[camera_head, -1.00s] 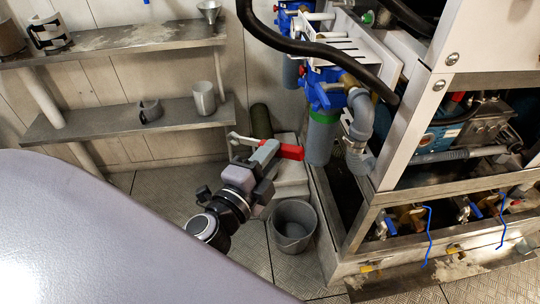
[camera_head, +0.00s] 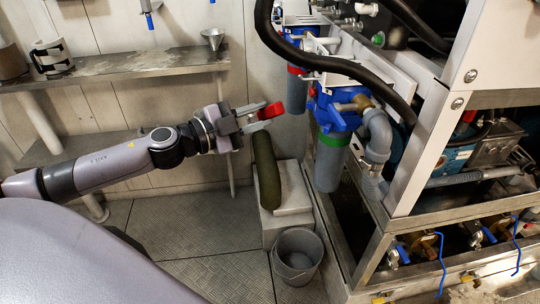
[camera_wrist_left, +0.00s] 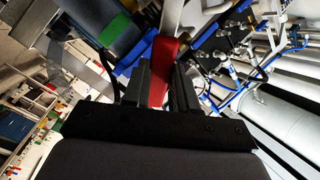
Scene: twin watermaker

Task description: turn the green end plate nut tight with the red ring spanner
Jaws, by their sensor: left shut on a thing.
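My left gripper (camera_head: 251,118) reaches in from the left, in front of the wall, left of the filter housings. It is shut on the red ring spanner (camera_head: 268,111), whose red part sticks out past the fingers. In the left wrist view the spanner's red handle (camera_wrist_left: 161,62) stands between the two dark fingers, and a grey part leads up from it; its ring end is not clear. A small green part (camera_head: 378,39) shows at the upper right of the head view; I cannot tell whether it is the end plate nut. My right gripper is not in view.
Blue-topped filter housings (camera_head: 331,160) and a thick black hose (camera_head: 300,55) stand right of the gripper. An olive cylinder (camera_head: 266,172) leans by a pale block below it. A grey bucket (camera_head: 297,257) stands on the floor. A metal shelf (camera_head: 120,68) runs behind the arm.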

